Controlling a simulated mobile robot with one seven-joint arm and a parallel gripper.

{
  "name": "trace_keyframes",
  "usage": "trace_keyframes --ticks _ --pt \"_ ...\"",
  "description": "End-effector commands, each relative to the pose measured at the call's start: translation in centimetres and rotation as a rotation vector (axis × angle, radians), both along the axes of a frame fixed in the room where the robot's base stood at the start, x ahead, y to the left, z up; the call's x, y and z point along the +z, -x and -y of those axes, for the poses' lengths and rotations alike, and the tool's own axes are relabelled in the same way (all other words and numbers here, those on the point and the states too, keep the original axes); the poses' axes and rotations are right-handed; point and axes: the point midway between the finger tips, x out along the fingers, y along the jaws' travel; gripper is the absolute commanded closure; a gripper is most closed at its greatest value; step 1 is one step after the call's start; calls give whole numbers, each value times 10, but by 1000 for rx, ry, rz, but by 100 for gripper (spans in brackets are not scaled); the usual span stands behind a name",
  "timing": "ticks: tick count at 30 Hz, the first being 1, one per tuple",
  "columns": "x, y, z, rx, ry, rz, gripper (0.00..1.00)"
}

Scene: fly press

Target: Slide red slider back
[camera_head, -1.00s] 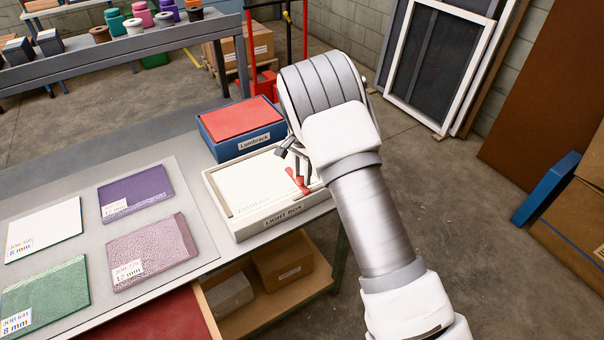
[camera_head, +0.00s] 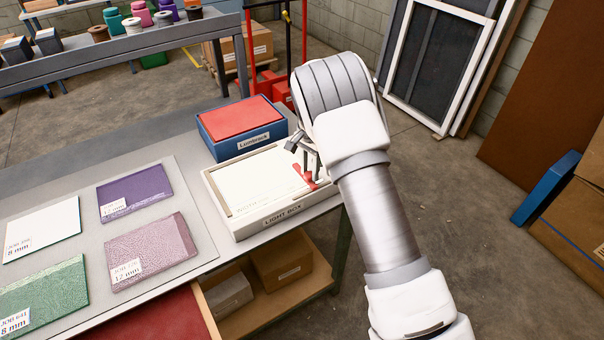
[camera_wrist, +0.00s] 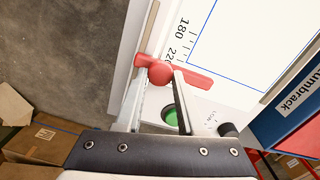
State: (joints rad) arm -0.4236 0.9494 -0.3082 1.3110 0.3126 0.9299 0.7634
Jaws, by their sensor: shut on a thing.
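The red slider (camera_head: 306,179) sits on the right part of the white light box (camera_head: 241,228) on the bench. In the wrist view it is a red bar with a round knob (camera_wrist: 161,73), lying across a printed scale that reads 180 and 220. My gripper (camera_head: 309,166) reaches down over it from the right. In the wrist view my gripper (camera_wrist: 160,76) is shut on the slider's knob, one finger on each side. The lower part of the slider's mount is hidden by the fingers.
A green button (camera_wrist: 171,116) and a black knob (camera_wrist: 228,130) are on the light box close to my fingers. A blue Lumbrack box (camera_head: 220,146) with a red top stands behind the light box. Coloured sample plates lie left.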

Motion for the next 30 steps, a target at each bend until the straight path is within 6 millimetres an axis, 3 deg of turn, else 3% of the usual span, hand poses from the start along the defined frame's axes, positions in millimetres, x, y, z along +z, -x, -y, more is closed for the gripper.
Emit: trace_keyframes --ticks 1,6,17,18,22,30 --pt "-1 -9 12 -6 0 6 100" --pt "0 -24 33 -3 -1 5 100" --pt "1 -27 40 -1 2 6 100" --pt "2 -27 40 -1 2 7 57" --pt "1 -27 39 -1 2 5 33" --pt "0 -26 38 -1 0 3 31"
